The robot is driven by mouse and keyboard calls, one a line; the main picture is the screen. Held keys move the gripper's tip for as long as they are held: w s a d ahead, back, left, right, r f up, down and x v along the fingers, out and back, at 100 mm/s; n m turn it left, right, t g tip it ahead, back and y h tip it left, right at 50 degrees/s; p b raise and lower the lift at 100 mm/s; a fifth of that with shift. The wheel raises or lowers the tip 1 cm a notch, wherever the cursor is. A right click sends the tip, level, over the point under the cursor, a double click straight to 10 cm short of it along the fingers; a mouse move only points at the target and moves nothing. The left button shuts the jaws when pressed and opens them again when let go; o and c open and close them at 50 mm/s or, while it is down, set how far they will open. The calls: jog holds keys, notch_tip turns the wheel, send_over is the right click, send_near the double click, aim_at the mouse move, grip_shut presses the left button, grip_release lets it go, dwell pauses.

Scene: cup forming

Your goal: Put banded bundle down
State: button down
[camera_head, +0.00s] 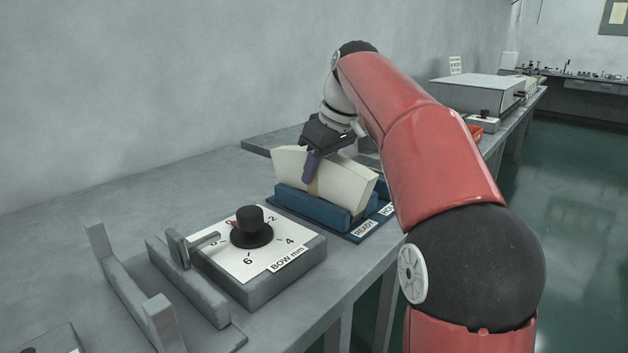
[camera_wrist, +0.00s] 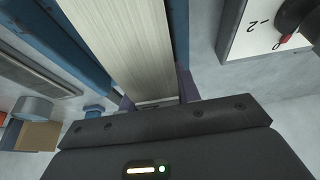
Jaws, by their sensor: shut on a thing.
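The banded bundle (camera_head: 345,187) is a cream, fan-shaped stack with a tan band around its middle. It stands upright at the blue cradle (camera_head: 313,207), its lower edge hidden behind the cradle's front wall. I cannot tell whether it touches the cradle floor. My gripper (camera_head: 312,170) is above it, shut on it near the band, with one purple finger on the near face. In the wrist view the bundle (camera_wrist: 128,45) runs away between the two purple fingers, with a blue wall (camera_wrist: 60,45) to its left. The far finger is hidden in the head view.
A grey box with a black dial (camera_head: 251,228), labelled BOW mm, stands left of the cradle. A grey slotted fixture (camera_head: 160,280) is at the front left. A large grey box (camera_head: 478,92) stands farther along the bench. READY and partly hidden labels mark the blue base.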

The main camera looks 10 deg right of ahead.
jog(key=shift+f, duration=0.15)
jog(key=c, duration=1)
grip_release()
jog(key=p+v, duration=0.2)
jog(key=v, duration=1)
